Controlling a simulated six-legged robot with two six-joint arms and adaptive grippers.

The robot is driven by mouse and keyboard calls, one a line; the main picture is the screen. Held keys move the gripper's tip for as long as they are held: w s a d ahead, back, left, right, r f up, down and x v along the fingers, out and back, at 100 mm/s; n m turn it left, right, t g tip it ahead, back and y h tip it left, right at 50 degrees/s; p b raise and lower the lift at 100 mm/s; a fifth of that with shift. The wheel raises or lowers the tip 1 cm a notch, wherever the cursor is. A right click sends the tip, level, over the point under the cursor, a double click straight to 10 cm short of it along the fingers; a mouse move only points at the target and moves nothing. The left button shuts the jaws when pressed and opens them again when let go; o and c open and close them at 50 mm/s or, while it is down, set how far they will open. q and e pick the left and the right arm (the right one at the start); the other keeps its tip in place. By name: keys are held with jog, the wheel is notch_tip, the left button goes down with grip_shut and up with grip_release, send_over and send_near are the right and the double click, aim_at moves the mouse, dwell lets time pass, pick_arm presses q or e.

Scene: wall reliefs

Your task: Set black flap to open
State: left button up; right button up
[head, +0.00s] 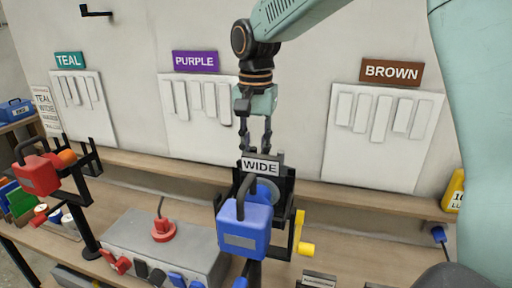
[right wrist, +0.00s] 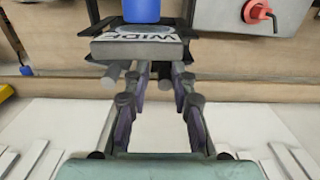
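A grey box (head: 165,242) on the bench has a row of small coloured flaps along its front edge. The black flap (head: 156,276) sits among them, between red flaps (head: 121,265) and blue flaps (head: 177,279); whether it is open is too small to tell. The right wrist view also shows the gripper (right wrist: 160,72) near the WIDE sign (right wrist: 138,48). My left gripper is not in view.
A blue padlock-shaped block (head: 244,230) hangs on a black stand below the sign, with a yellow handle (head: 304,247) beside it. A red block (head: 36,176) stands left. A red knob (head: 163,230) tops the grey box. TEAL, PURPLE and BROWN (head: 391,72) panels line the wall.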

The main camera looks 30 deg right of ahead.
jog(key=shift+w+a+f, duration=0.15)
jog(key=shift+w+f, duration=0.05)
jog(key=shift+w, duration=0.2)
grip_shut()
jog(key=shift+s, duration=0.2)
jog(key=shift+w, duration=0.1)
jog(key=shift+n, duration=0.4)
jog(key=n, duration=0.2)
jog(key=shift+w+d+r+n, duration=0.1)
jog(key=shift+w+d+n, duration=0.25)
jog(key=shift+w+n, duration=0.05)
jog(key=w+n, duration=0.1)
jog(key=n, duration=0.3)
jog(key=w+n, duration=0.1)
jog(key=n, duration=0.3)
jog(key=w+n, duration=0.1)
jog(key=n, duration=0.3)
jog(key=shift+w+a+r, duration=0.1)
jog(key=shift+w+a, duration=0.1)
jog(key=shift+w, duration=0.05)
